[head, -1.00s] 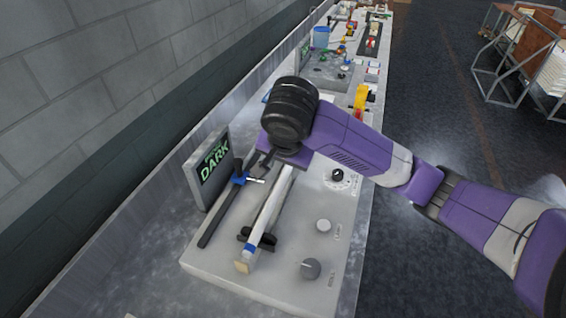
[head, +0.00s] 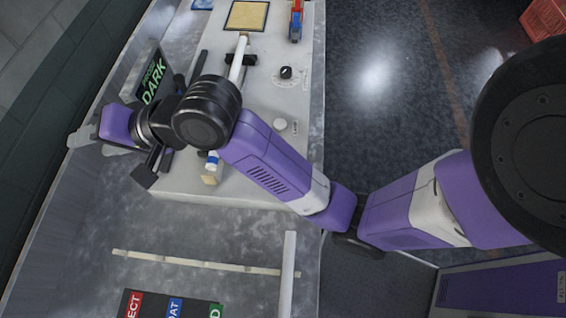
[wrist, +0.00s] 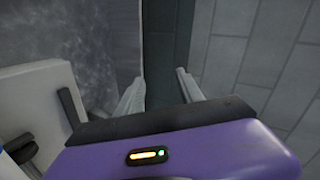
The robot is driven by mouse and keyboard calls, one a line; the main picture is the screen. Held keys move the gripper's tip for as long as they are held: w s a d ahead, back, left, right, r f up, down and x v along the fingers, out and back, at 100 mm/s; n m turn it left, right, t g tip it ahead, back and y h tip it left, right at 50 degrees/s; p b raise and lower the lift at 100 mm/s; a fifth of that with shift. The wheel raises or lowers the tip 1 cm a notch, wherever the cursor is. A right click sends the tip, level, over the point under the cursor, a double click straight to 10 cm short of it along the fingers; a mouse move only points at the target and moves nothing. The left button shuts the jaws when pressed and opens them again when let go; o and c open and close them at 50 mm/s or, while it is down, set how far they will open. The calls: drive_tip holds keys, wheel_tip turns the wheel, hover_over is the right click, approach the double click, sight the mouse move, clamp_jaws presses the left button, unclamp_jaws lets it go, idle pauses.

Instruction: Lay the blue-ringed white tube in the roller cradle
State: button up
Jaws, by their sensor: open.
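The blue-ringed white tube (head: 238,66) lies lengthwise on the pale machine top. Its blue ring shows at the near end, beside a tan end piece, and my arm hides its middle. It appears to rest on the roller cradle, whose far black support (head: 249,60) shows beneath it; the near support is mostly hidden. My gripper (head: 90,141) is open and apart from the tube, out to the left over the bench edge by the wall. In the wrist view, my gripper's fingers (wrist: 160,78) are spread with nothing between them.
A sign reading DARK (head: 152,80) stands close to my gripper. Knobs (head: 286,73) line the machine's right side. On the near bench lie a long pale strip (head: 190,260), another white tube (head: 288,275) and a labelled black board (head: 150,306). Dark floor lies right.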

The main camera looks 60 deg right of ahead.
drive_tip(key=s+f+n+t+h, duration=0.15)
drive_tip(key=s+f, duration=0.35)
drive_tip(key=s, duration=0.5)
drive_tip(key=s+f+t+h, duration=0.1)
drive_tip(key=s+f+h, duration=0.3)
drive_tip(key=s, duration=0.5)
drive_tip(key=s+d+n, duration=0.4)
drive_tip(key=s, duration=0.4)
drive_tip(key=s+d+r+n, duration=0.1)
drive_tip(key=s+d+n, duration=0.3)
drive_tip(key=s, duration=0.5)
drive_tip(key=shift+s+d+n, duration=0.2)
drive_tip(key=shift+n, duration=0.45)
drive_tip(key=shift+y, duration=0.25)
wheel_tip(320, 180, down, 6)
drive_tip(key=b, duration=0.6)
drive_tip(key=shift+c, duration=0.2)
